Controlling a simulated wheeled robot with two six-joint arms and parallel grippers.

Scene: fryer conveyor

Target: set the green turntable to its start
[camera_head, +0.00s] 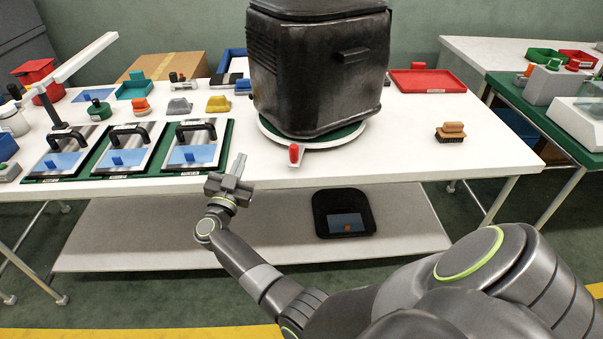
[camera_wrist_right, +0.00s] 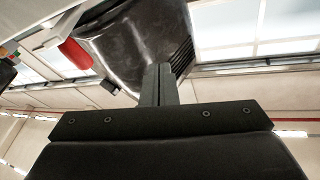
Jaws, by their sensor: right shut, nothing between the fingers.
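The green turntable (camera_head: 343,140) with a white rim sits on the white table. A large black appliance (camera_head: 318,75) stands on it and hides most of its top. A red knob (camera_head: 294,152) sticks up at the turntable's front edge. My right gripper (camera_head: 240,162) is shut and empty, in front of the table edge, left of the red knob and apart from it. In the right wrist view the closed fingers (camera_wrist_right: 160,82) point at the dark appliance (camera_wrist_right: 130,45), and the red knob (camera_wrist_right: 75,54) is at upper left. My left gripper is not in view.
Lidded trays with blue contents stand on a green base (camera_head: 230,150) at left. A brush (camera_head: 450,132) and a red tray (camera_head: 428,80) lie at right. A black bin (camera_head: 320,213) is on the lower shelf (camera_head: 180,235). The tabletop between turntable and brush is clear.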

